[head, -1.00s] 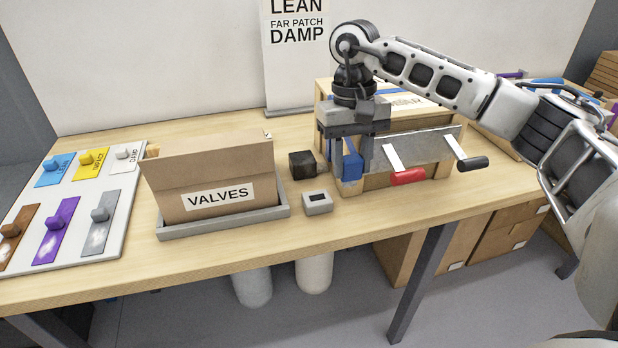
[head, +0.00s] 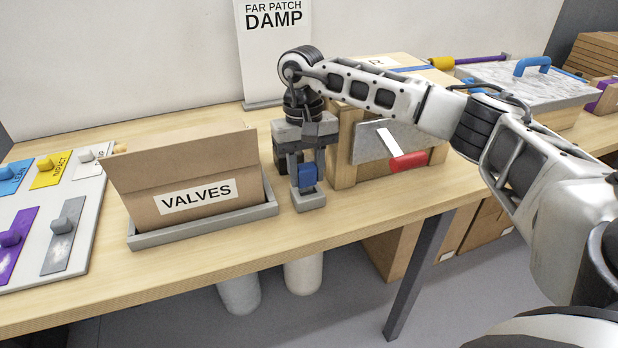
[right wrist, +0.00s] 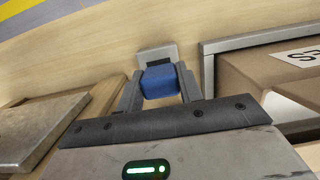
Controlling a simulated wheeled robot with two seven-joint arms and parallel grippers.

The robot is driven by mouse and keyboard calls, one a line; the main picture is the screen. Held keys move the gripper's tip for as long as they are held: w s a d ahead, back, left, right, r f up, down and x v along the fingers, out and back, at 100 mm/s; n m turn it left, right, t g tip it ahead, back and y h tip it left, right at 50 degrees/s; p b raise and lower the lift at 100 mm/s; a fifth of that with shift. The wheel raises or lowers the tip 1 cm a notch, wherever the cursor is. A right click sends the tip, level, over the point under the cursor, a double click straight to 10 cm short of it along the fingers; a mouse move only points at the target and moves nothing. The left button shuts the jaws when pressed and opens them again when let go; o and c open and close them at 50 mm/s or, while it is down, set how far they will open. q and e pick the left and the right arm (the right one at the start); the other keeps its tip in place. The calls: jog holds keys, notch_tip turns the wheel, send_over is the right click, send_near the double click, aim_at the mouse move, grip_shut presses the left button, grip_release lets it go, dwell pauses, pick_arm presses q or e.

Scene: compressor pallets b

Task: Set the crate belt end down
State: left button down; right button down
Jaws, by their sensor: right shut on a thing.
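My right gripper (head: 307,182) is shut on the blue belt end (head: 307,174). It holds it low over the table, at the small grey block (head: 312,203) in front of the crate. The right wrist view shows the blue belt end (right wrist: 160,82) between both fingers, with the grey block (right wrist: 156,55) just beyond it. I cannot tell whether the belt end touches the block. The wooden crate (head: 344,152) stands right of the gripper, with a blue strip (head: 410,69) on top; my arm hides part of it. My left gripper is not in view.
A VALVES box (head: 190,165) stands in a grey tray (head: 205,230) close on the left. A grey panel with a red handle (head: 409,161) is at the crate's front. Table in front is clear.

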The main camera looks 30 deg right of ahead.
jog(key=shift+s+f, duration=0.3)
jog(key=shift+f, duration=0.25)
jog(key=c, duration=1.1)
grip_release()
jog(key=shift+o, duration=0.8)
jog(key=shift+w+d+f, duration=0.1)
jog(key=shift+w, duration=0.05)
jog(key=shift+r, duration=0.25)
jog(key=shift+w+r, duration=0.15)
jog(key=shift+r, duration=0.15)
notch_tip(320, 180, up, 11)
jog(key=w, duration=0.1)
jog(key=shift+w+d+r+b, duration=0.15)
jog(key=shift+w+b, duration=0.15)
jog(key=shift+b, duration=0.1)
